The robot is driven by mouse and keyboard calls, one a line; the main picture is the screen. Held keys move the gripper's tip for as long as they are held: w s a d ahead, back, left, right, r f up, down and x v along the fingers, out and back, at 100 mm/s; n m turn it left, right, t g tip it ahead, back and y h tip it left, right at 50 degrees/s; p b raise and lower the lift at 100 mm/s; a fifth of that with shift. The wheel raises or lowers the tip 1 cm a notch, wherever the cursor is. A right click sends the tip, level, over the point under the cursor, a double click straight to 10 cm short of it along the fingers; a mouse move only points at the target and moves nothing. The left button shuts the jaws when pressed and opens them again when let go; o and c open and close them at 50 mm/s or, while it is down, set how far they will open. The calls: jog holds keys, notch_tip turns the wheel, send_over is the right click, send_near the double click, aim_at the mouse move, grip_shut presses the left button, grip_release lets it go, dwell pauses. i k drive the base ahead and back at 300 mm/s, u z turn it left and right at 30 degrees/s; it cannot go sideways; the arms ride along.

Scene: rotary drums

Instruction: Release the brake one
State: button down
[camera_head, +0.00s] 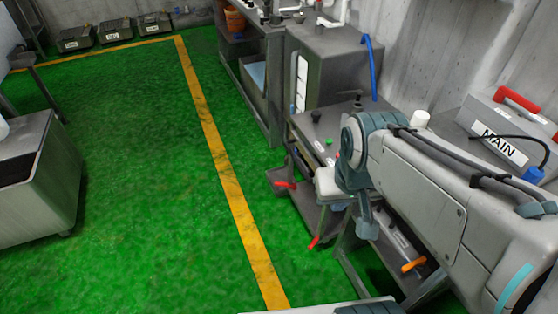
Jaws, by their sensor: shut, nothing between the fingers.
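No part here carries a readable "brake" label, so I cannot tell which one is brake one. Two red-ended handles, an upper one (285,184) and a lower one (314,243), stick out low on the front of the right-hand bench. An orange handle (413,264) sits lower right, below my arm. My gripper (367,230) seems to be the narrow grey end hanging below my wrist, in front of the bench. It is shut and empty, apart from the red handles in the picture. My arm hides much of the bench behind it.
A grey box marked MAIN (498,138) with a red handle stands at the right wall. A grey cabinet (335,65) with a blue hose stands behind the bench. A pale metal unit (38,185) is at left. The green floor (130,130) between is clear, crossed by a yellow line.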

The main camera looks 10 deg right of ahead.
aim_at(294, 186)
jog(key=u, duration=1)
jog(key=i, duration=3.15)
jog(key=z, duration=3.35)
